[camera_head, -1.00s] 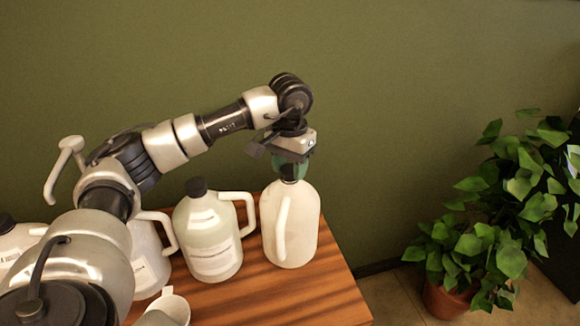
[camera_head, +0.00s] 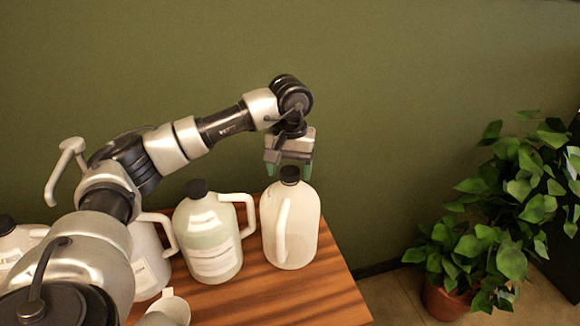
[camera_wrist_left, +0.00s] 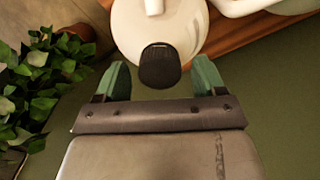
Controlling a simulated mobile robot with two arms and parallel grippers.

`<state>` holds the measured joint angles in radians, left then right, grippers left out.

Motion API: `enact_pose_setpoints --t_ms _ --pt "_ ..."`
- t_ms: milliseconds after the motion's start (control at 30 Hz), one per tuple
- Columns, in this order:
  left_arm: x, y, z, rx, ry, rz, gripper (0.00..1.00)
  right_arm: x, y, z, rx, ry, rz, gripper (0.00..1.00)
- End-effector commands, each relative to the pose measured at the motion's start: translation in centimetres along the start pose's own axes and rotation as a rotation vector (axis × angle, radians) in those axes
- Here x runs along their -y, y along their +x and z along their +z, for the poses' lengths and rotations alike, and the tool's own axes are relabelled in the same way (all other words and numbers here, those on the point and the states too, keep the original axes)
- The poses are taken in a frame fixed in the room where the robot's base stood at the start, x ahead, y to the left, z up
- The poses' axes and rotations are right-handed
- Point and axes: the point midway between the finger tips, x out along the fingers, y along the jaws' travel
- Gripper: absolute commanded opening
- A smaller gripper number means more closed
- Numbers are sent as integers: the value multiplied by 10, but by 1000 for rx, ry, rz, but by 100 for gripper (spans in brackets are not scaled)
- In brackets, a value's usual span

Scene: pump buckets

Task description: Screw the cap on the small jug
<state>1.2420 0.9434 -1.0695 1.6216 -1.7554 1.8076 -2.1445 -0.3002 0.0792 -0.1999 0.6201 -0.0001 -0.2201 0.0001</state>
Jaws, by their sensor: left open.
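The small jug (camera_head: 296,228) is white with a handle on its front left and stands upright at the right end of the wooden table. A black cap (camera_head: 290,175) sits on its mouth; the cap also shows in the left wrist view (camera_wrist_left: 160,66). I cannot tell how tight it is. My left gripper (camera_head: 289,170) is directly above the jug. Its green fingers (camera_wrist_left: 160,80) are open, one on each side of the cap with a gap to it, holding nothing. My right gripper does not show.
A larger capped jug (camera_head: 208,236) stands just left of the small jug, with another jug (camera_head: 148,262) farther left. A white cup (camera_head: 172,306) is near the front of the wooden table (camera_head: 290,295). A potted plant (camera_head: 490,220) stands on the floor at right.

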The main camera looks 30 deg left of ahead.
Motion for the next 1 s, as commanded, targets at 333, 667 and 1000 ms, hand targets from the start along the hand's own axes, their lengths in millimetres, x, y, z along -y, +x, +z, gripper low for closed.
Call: enact_pose_setpoints --t_ms 333,667,1000 --pt "0 -1 0 2 -544 0 70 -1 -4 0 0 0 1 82" --pt "0 -1 0 0 -924 0 70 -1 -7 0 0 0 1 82" --pt "0 0 0 0 -935 0 52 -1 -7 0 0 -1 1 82"
